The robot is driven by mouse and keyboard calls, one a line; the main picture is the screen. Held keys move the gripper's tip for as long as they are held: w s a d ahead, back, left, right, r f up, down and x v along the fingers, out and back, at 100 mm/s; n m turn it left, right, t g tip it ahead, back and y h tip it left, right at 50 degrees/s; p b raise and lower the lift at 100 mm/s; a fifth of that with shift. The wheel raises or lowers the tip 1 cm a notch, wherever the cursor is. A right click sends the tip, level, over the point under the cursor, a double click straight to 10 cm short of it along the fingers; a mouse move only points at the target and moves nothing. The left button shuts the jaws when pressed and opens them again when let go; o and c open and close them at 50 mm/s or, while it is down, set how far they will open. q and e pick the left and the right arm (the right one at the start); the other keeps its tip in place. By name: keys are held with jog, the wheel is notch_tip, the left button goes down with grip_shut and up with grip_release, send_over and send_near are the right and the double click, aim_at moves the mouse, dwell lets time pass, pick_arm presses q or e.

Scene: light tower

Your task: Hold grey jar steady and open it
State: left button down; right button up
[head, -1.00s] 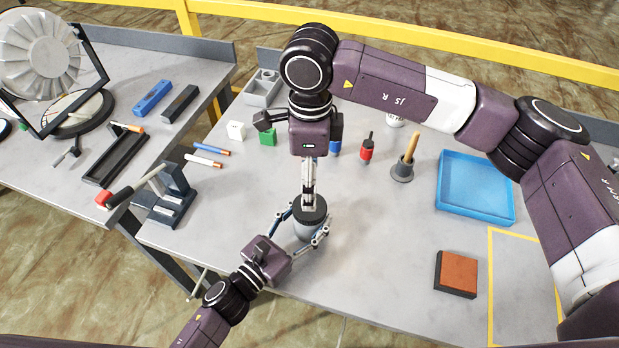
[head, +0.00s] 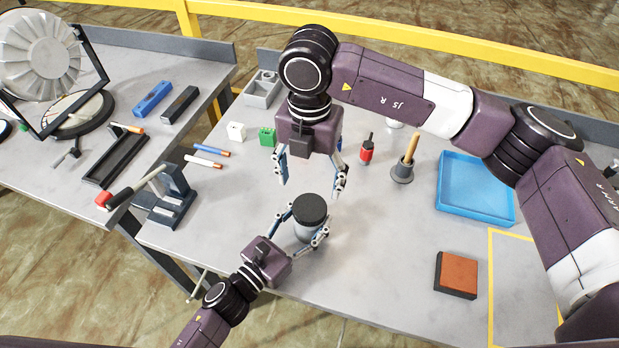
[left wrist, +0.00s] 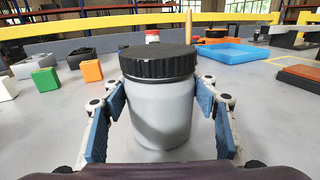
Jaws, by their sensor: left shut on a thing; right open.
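The grey jar (head: 309,229) stands upright near the front edge of the table, with its black ridged lid (head: 309,208) on top. In the left wrist view the jar (left wrist: 162,112) fills the middle, and the lid (left wrist: 158,63) sits on its mouth. My left gripper (head: 303,234) is shut on the jar's body, one finger on each side. My right gripper (head: 312,188) is open and empty, above and behind the jar, with its fingers pointing down and spread apart. It is clear of the lid.
Behind are a green block (head: 267,137), a white block (head: 236,131), a red bottle (head: 366,152) and a wooden-handled tool in a grey holder (head: 402,172). A blue tray (head: 476,188) and a brown-topped block (head: 456,274) lie to the right. The tabletop between jar and block is clear.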

aim_at(310, 207)
pick_arm(q)
jog(key=shift+r, duration=0.1)
pick_arm(e)
jog(key=m, duration=0.8)
jog(key=shift+m, duration=0.3)
jog(key=shift+f, duration=4)
jog(key=shift+c, duration=0.3)
